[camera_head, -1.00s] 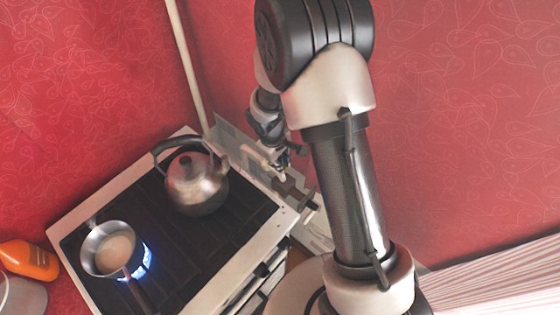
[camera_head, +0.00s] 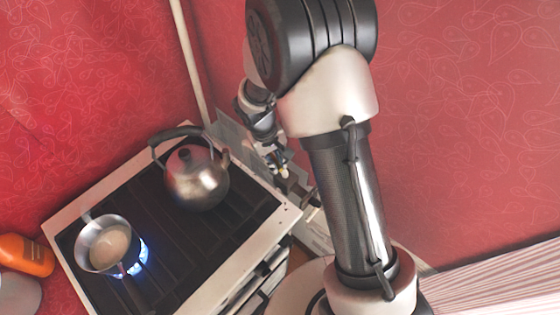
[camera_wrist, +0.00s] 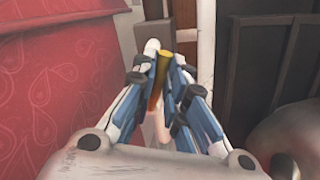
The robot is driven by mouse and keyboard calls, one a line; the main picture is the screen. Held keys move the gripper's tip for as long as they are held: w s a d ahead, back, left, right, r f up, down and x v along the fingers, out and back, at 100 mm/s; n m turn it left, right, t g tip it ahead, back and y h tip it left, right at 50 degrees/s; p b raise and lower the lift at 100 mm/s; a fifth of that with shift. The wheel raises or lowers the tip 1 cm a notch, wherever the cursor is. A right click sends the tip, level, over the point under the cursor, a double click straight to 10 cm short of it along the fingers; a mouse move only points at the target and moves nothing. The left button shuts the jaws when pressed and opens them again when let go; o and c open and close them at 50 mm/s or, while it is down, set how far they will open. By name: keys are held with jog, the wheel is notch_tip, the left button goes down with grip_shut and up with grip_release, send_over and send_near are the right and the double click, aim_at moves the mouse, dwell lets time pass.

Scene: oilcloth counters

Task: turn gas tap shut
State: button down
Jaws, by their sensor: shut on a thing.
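The gas tap's yellow handle (camera_wrist: 160,76) shows in the wrist view as a narrow upright bar between my fingers. My gripper (camera_wrist: 163,62) is shut on it, with the blue-and-white fingers on both sides. The fingers hide the tap's body and part of the pipe behind it. In the head view my gripper (camera_head: 281,170) is small, beside the right back side of the stove (camera_head: 232,252). The tap is too small there to make out clearly.
A metal kettle (camera_head: 196,184) stands on the stove near my gripper. A small pan (camera_head: 105,246) with pale contents sits over a lit blue burner flame (camera_head: 137,262). Red patterned walls (camera_head: 470,130) close in behind.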

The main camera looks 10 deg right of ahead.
jog(key=w+a+m+g, duration=0.1)
jog(key=a+m, duration=0.2)
jog(key=m, duration=0.3)
jog(key=w+a+m+g+y, duration=0.1)
jog(key=w+a+m, duration=0.1)
jog(key=m, duration=0.5)
jog(key=shift+a+m+p, duration=0.3)
jog(key=shift+a, duration=0.25)
jog(key=c, duration=1.6)
grip_release()
